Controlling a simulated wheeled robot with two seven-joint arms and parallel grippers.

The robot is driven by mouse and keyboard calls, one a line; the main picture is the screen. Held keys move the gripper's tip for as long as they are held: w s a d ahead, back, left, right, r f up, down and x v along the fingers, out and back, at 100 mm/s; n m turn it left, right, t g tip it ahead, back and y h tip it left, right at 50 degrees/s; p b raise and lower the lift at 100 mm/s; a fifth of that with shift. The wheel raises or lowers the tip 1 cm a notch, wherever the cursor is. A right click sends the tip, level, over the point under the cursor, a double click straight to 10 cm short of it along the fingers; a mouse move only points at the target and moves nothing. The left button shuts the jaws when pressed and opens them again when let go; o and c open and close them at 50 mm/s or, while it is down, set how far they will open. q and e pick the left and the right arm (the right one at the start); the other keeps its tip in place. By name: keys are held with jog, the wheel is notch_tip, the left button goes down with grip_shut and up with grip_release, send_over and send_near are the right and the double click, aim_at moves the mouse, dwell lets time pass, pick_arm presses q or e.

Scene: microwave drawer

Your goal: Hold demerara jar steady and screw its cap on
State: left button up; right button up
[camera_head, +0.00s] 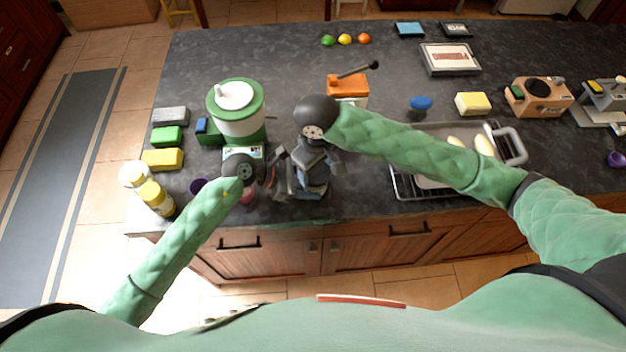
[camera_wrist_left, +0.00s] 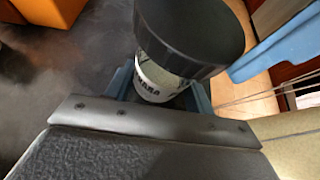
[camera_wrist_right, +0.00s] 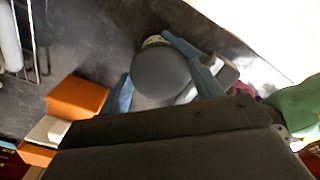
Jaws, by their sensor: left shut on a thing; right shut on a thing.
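The demerara jar shows in the left wrist view as a white container (camera_wrist_left: 155,82) with dark lettering, between the blue-grey fingers of my left gripper (camera_wrist_left: 160,92), which is shut on it. A wide black cap (camera_wrist_left: 195,35) is over the jar's top and hides part of it. In the right wrist view the round dark cap (camera_wrist_right: 160,78) lies between the fingers of my right gripper (camera_wrist_right: 160,62), which is shut on it. I cannot tell whether the cap is seated on the jar. In the head view both grippers meet near the counter's front edge, with my right gripper (camera_head: 312,180) largely hiding the jar.
A green-and-white machine (camera_head: 238,115) stands just behind my left gripper. An orange grinder-like box (camera_head: 347,86) with a lever is behind my right gripper. Yellow and green sponges (camera_head: 162,159) are at left. A dish rack (camera_head: 402,188) is at right.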

jog(key=m, duration=0.5)
jog(key=shift+s+a+f+m, duration=0.2)
jog(key=shift+s+f+m, duration=0.05)
jog(key=shift+s+m, duration=0.15)
jog(key=shift+w+m, duration=0.1)
jog(key=shift+m, duration=0.7)
jog(key=shift+w+d, duration=0.1)
jog(key=shift+c, duration=0.3)
jog(key=o, duration=1)
jog(key=shift+c, duration=0.2)
jog(key=shift+w+d+r, duration=0.1)
jog(key=shift+r, duration=0.05)
jog(key=shift+r, duration=0.1)
jog(key=shift+r, duration=2.4)
